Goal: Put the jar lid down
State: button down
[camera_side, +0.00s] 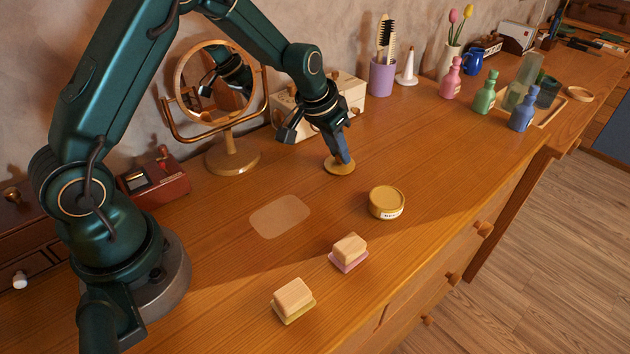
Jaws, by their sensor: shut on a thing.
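The jar lid (336,170) is a flat, round, gold-yellow disc. My gripper (343,158) reaches down over it and is shut on it. The lid is level and at or very close to the wooden top; I cannot tell whether it touches. The fingers hide part of its upper face. A low, round yellow jar (386,203) with a pale label stands apart from the lid, nearer the front and to the right.
A pale rounded patch (280,216) lies on the bare wood (215,245). Two small blocks, one on a pink base (348,253) and one on a yellow-green base (293,301), sit in front. A round mirror (232,158) and a white drawer box (350,92) stand behind. Bottles (485,95) stand at right.

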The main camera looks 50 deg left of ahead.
jog(key=shift+f, duration=0.1)
jog(key=c, duration=0.8)
grip_release()
jog(key=shift+o, duration=0.2)
jog(key=v, duration=1.1)
jog(key=s+d+r, duration=0.2)
jog(key=s, duration=0.8)
jog(key=s+d+r+t, duration=0.1)
jog(key=s+d+r, duration=0.1)
jog(key=s, duration=0.8)
jog(key=shift+d, duration=0.25)
jog(key=shift+w+r, duration=0.1)
